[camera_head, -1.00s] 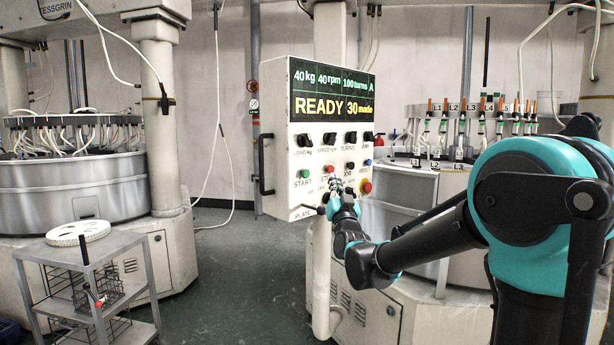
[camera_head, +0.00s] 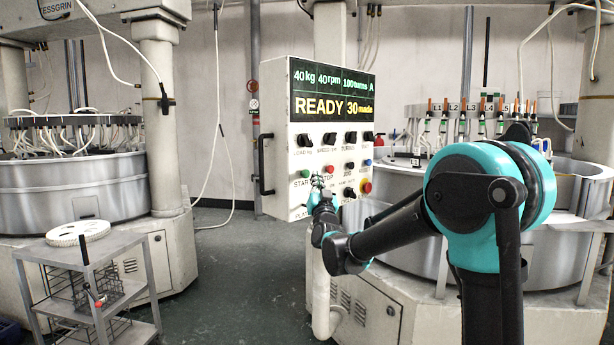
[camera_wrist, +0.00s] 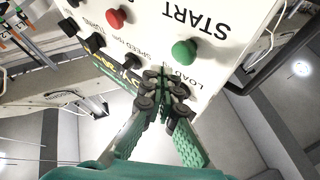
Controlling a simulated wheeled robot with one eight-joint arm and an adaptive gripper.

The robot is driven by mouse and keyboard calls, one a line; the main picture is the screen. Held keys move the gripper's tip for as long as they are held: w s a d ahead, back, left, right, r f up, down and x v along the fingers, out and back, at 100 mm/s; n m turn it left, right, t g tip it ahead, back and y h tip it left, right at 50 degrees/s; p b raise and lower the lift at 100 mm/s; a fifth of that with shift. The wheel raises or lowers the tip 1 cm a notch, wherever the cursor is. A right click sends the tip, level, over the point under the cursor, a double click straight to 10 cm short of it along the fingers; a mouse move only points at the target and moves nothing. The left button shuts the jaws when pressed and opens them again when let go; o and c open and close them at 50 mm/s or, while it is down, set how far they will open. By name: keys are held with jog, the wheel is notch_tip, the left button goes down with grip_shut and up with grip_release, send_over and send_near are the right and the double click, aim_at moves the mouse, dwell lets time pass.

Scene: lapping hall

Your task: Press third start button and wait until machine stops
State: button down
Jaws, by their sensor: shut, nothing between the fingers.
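The control panel (camera_head: 281,140) is a white box whose screen (camera_head: 333,92) reads READY and 30 made. The green START button (camera_head: 305,174) is at its lower left, with the red STOP button (camera_head: 328,169) to its right. My gripper (camera_head: 317,182) is shut and empty, in front of the panel between and slightly below these two buttons. In the wrist view the panel is upside down: the green START button (camera_wrist: 184,52) and a red button (camera_wrist: 116,18) lie beyond my fingertips (camera_wrist: 172,88), which overlap the LOAD knob area. Contact with the panel cannot be told.
A row of black knobs (camera_head: 329,138) sits above the buttons, and a red button (camera_head: 366,187) on yellow is at the lower right. A black handle (camera_head: 265,163) sticks out at the left side. A steel cart (camera_head: 140,285) stands at the left; the floor between is clear.

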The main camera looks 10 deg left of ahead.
jog(key=shift+w+a, duration=0.3)
jog(key=shift+a, duration=0.2)
dwell(1.2)
jog(key=shift+w+a, duration=0.25)
jog(key=shift+a, duration=0.05)
jog(key=shift+w+a, duration=0.3)
jog(key=shift+a, duration=0.1)
dwell(0.8)
jog(key=shift+s+d, duration=0.1)
jog(key=shift+d, duration=0.05)
jog(key=shift+s+d, duration=0.45)
jog(key=shift+d, duration=0.1)
dwell(0.3)
jog(key=s+d, duration=0.1)
jog(key=d, duration=0.1)
jog(key=s+d, duration=0.2)
dwell(0.5)
